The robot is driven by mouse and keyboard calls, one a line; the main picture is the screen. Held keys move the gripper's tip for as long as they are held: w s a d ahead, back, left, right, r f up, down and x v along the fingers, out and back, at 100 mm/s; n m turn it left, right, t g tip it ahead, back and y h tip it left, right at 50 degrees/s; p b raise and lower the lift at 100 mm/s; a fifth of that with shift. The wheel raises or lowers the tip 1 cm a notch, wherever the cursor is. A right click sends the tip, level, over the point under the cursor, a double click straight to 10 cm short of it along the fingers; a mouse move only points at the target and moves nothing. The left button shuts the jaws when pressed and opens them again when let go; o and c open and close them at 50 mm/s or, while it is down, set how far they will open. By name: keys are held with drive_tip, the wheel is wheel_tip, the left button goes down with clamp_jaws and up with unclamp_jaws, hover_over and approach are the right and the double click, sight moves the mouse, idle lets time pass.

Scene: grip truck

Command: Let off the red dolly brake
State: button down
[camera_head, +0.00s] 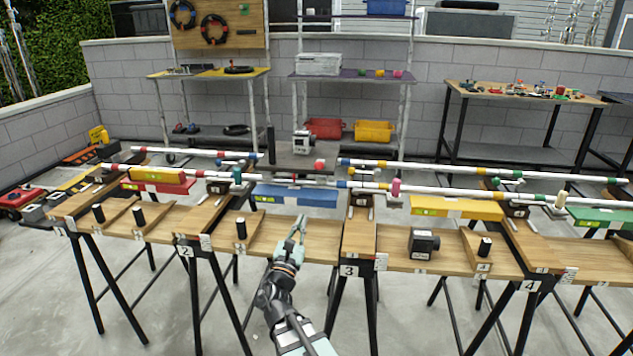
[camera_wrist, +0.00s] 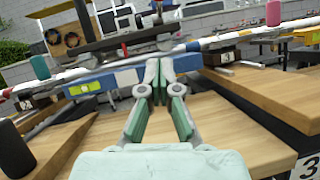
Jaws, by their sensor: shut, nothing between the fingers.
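A dolly platform (camera_head: 290,160) sits on the white rails, with a camera and an upright black post on it. A small red knob (camera_head: 319,164) shows at its right front edge. I cannot tell for sure that it is the brake. The dolly also shows at the top of the wrist view (camera_wrist: 110,45). My gripper (camera_head: 299,222) is over the wooden bench, in front of and below the rail and blue block (camera_head: 295,196), apart from the dolly. Its fingers (camera_wrist: 160,65) are shut and empty.
Small black cylinders (camera_head: 241,229) and a black camera-like box (camera_head: 424,243) stand on the benches (camera_head: 398,258). A red block (camera_head: 158,187) and a yellow block (camera_head: 457,207) lie along the front rail. Pink and green fittings wrap the rail (camera_head: 470,196).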

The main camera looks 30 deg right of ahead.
sight(319, 164)
drive_tip(key=s+r+b+x, duration=0.1)
drive_tip(key=r+x, duration=0.1)
drive_tip(key=x, duration=1.2)
drive_tip(key=shift+r, duration=0.5)
